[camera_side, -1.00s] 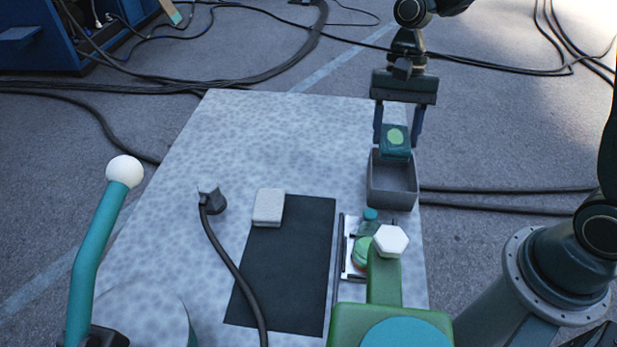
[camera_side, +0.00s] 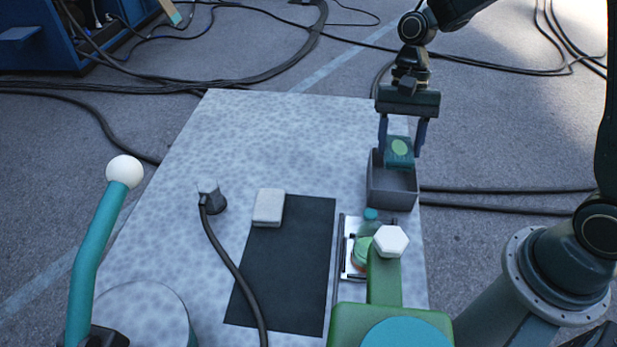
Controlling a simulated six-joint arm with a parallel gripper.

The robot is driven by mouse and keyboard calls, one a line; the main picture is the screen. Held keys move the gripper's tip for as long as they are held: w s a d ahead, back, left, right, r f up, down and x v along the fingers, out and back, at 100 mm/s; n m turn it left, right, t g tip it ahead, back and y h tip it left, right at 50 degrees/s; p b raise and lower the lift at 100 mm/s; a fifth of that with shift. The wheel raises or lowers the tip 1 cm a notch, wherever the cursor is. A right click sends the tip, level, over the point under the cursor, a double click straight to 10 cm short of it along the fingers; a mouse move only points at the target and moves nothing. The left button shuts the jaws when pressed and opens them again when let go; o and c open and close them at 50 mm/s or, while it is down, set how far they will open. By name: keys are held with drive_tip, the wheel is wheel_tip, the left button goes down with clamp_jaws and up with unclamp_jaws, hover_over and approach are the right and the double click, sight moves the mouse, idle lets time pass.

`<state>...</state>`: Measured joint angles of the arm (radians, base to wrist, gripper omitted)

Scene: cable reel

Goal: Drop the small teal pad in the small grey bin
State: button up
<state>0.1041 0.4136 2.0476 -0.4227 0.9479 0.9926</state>
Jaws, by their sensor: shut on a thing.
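The small teal pad (camera_side: 399,152) has a light green oval on its face. My gripper (camera_side: 401,150) is shut on it, with one finger at each side. The pad is at the rear part of the small grey bin (camera_side: 392,204), in front of its back wall in the picture. I cannot tell how far the pad's lower edge is below the rim. The bin is an open box at the right edge of the speckled table, and the part of its inside that shows looks empty.
A dark mat (camera_side: 290,270) lies mid-table with a pale block (camera_side: 268,207) at its top left. A green post with a white hexagonal top (camera_side: 390,241) stands in front of the bin. The table's rear left is clear.

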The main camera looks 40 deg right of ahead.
drive_tip(key=shift+f, duration=1.2)
drive_tip(key=o, duration=1.1)
drive_tip(key=shift+o, duration=0.2)
drive_tip(key=shift+r, duration=0.1)
drive_tip(key=v, duration=1.3)
drive_tip(key=shift+r, duration=0.25)
drive_tip(key=shift+w+d, duration=0.1)
drive_tip(key=shift+r, duration=0.15)
